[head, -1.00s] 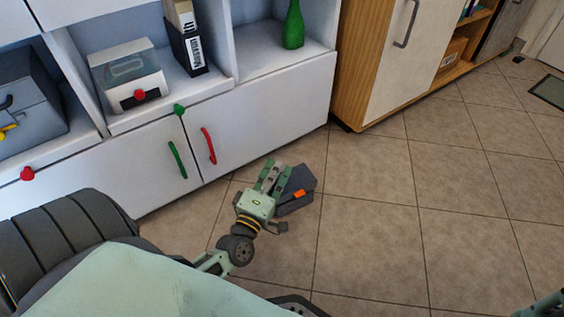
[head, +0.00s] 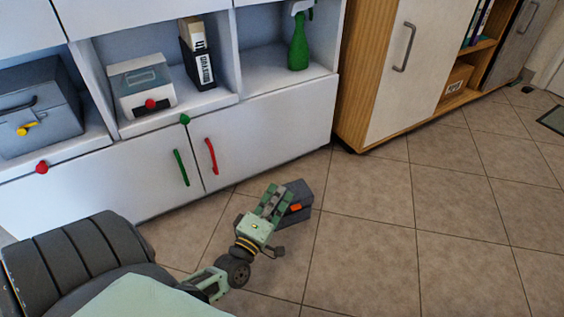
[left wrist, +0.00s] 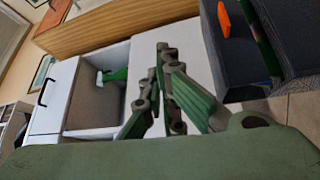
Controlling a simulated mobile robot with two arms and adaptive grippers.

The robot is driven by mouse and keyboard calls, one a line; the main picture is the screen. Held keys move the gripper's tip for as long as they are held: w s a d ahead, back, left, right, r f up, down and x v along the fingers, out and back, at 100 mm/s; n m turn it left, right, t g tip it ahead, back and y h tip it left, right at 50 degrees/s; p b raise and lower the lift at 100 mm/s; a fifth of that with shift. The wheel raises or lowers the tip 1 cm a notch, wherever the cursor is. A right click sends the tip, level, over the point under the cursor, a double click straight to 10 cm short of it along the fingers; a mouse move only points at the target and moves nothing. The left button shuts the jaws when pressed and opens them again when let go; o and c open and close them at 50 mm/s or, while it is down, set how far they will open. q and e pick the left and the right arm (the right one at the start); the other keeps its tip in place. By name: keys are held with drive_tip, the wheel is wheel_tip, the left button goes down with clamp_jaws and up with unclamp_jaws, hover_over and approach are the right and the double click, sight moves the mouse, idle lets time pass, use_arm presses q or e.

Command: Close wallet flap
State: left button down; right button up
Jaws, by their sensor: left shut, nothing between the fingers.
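The wallet (head: 299,190) is a dark grey, box-like item with an orange tab, low by the floor tiles in the head view. In the left wrist view, dark panels of the wallet (left wrist: 238,60) fill the upper right, one bearing the orange tab. I cannot tell how far the flap stands open. My left gripper (head: 273,192) is shut and empty, its green fingers just left of the wallet and partly covering its side. Its fingers also show in the left wrist view (left wrist: 165,55). Whether they touch the wallet is unclear. My right gripper is out of view.
White shelves hold a grey case (head: 38,108), a white-topped box (head: 140,88), a binder (head: 198,62) and a green spray bottle (head: 298,45). A wooden cabinet (head: 365,75) stands to the right. The tiled floor (head: 420,220) right of the wallet is clear.

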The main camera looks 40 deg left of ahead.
use_arm(q)
wheel_tip(320, 180, down, 6)
drive_tip(key=s+d+m+b, duration=0.1)
drive_tip(key=d+b, duration=0.1)
drive_tip(key=b, duration=0.1)
drive_tip(key=shift+r+m+t, duration=0.15)
drive_tip(key=shift+m+t, duration=0.15)
drive_tip(key=shift+t, duration=0.1)
idle(0.6)
drive_tip(key=v, duration=1.2)
